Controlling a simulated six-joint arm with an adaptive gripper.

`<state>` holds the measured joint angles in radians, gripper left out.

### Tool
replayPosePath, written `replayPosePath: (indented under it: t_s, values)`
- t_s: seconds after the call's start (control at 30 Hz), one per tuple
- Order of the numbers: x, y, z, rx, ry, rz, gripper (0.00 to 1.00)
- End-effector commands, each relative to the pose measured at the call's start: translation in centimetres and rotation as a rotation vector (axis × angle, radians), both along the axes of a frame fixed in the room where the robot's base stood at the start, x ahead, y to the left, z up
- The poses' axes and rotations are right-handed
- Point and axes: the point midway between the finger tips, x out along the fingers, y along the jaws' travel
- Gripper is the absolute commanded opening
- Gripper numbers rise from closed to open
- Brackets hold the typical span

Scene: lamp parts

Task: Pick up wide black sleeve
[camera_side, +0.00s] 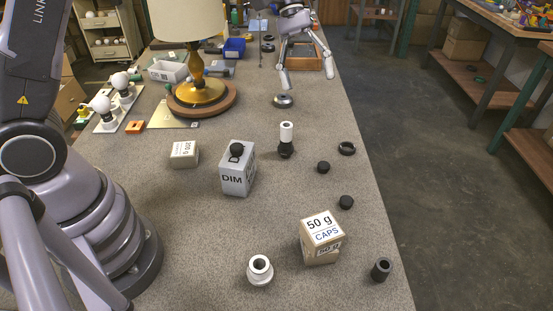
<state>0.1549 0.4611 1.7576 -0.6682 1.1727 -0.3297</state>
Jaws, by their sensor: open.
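A short black cylinder with a hole in its top (381,269) stands upright at the front right of the bench. A wide, low black ring (347,148) lies farther back near the right edge. I cannot tell for sure which of the two is the wide black sleeve. My gripper (306,82) is at the far end of the bench, its two fingers spread apart with nothing between them. It is well behind both black parts. A low metallic disc (284,100) lies close to its left fingertip.
A CAPS box (322,240) and a white collar (260,270) stand in front. Black caps (323,167) (346,202) lie near the right edge. A black-and-white post (286,138), a DIM box (238,174) and a lamp (198,80) stand farther back.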

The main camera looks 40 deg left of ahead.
Motion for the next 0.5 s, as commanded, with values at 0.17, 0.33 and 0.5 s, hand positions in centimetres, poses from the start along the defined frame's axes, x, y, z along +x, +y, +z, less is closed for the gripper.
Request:
replayPosePath:
  t_s: [0.17,0.33,0.5]
  values:
    - [3.7,-5.3,-8.4,-0.105,0.265,0.097,0.66]
    - [5.0,-9.4,-16.6,-0.183,0.495,0.194,0.66]
    - [4.8,-11.8,-22.6,-0.230,0.649,0.264,0.66]
